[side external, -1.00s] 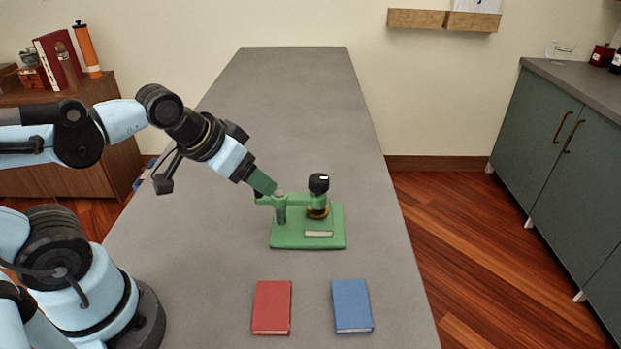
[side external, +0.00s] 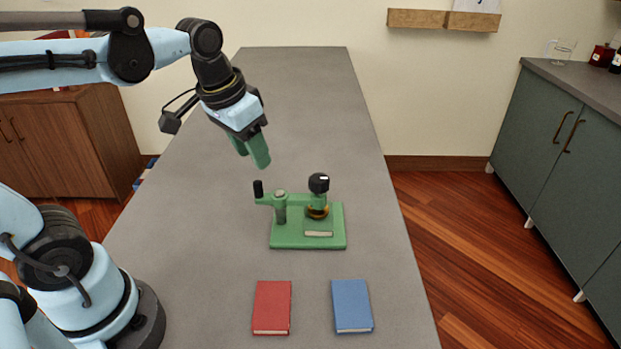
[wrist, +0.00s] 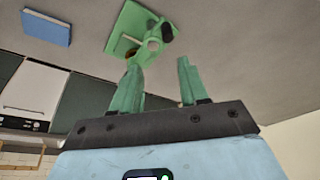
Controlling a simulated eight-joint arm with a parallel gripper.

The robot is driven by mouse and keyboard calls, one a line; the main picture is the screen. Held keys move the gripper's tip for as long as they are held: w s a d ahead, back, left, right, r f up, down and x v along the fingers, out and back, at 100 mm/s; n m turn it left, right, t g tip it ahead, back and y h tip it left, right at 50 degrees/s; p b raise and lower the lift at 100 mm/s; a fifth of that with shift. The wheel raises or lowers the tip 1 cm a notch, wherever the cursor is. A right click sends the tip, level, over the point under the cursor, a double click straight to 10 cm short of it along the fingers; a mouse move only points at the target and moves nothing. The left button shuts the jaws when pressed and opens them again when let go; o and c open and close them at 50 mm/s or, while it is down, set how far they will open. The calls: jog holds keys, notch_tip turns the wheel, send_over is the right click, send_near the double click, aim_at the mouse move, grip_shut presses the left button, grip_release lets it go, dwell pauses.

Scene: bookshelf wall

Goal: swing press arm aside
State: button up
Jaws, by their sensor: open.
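The green press (side external: 335,240) stands on the grey table. Its arm (side external: 296,198) runs from a post, with a black handle (side external: 258,189) upright at its left end and a black-topped screw (side external: 319,185) at its right end. The screw's brass plate (side external: 317,212) is over the press base, just behind a thin pale-edged slab (side external: 318,234). My gripper (side external: 252,160) is open and empty, above and behind the handle, apart from it. In the wrist view my gripper's green fingers (wrist: 158,64) are spread, with the press (wrist: 128,28) beyond them.
A red book (side external: 272,307) and a blue book (side external: 352,306) lie flat in front of the press. The table behind and to the right of the press is clear. A cabinet (side external: 565,165) stands beyond a floor gap at right.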

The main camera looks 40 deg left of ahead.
aim_at(257, 182)
jog(key=shift+w+a+f+g, duration=0.25)
jog(key=shift+f+g, duration=0.3)
jog(key=shift+f, duration=0.95)
jog(key=shift+w+a+f+g, duration=0.3)
jog(key=shift+f+g, duration=0.3)
jog(key=shift+f, duration=0.9)
jog(key=shift+w+a+f+g, duration=0.25)
jog(key=shift+f+g, duration=0.3)
jog(key=shift+f, duration=0.95)
grip_shut()
